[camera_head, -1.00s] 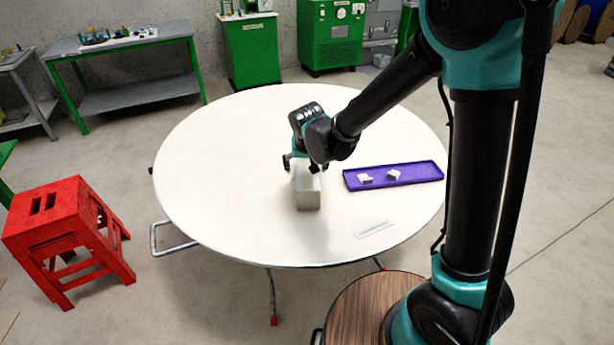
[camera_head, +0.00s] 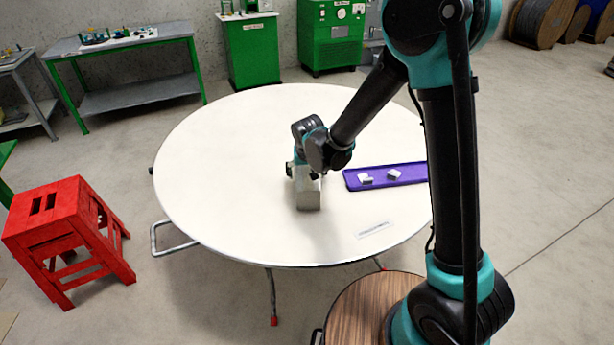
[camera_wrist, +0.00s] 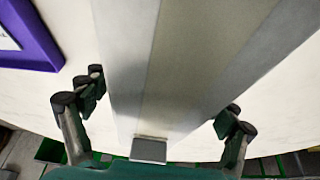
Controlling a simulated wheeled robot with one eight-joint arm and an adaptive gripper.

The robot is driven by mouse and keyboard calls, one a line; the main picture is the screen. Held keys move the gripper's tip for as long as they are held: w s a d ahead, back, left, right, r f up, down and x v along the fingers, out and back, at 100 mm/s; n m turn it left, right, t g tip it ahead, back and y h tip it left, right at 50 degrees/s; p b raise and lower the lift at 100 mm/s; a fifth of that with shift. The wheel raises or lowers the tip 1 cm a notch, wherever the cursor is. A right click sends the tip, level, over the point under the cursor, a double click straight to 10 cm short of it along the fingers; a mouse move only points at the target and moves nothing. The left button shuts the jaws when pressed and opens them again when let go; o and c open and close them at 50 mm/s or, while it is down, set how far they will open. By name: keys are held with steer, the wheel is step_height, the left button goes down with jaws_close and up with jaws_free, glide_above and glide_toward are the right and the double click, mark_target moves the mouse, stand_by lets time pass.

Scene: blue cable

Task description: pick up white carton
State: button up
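The white carton (camera_head: 309,198) looks greyish-white and box-shaped and lies on the round white table. In the wrist view the carton (camera_wrist: 185,60) fills the middle as a long pale block running between the fingers. My gripper (camera_wrist: 158,105) is open, with one finger on each side of the carton. A gap shows between the left finger and the carton; the right finger is close to its side, and I cannot tell whether it touches. In the head view my gripper (camera_head: 305,172) is at the carton's far end, and its fingers are partly hidden.
A purple tray (camera_head: 410,181) with two small white blocks lies to the right of the carton. A flat pale strip (camera_head: 373,229) lies near the table's front right edge. The left part of the white table (camera_head: 215,160) is clear. A red stool (camera_head: 65,235) stands left on the floor.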

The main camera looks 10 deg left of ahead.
steer(key=c, duration=1.8)
steer(key=shift+r, duration=0.1)
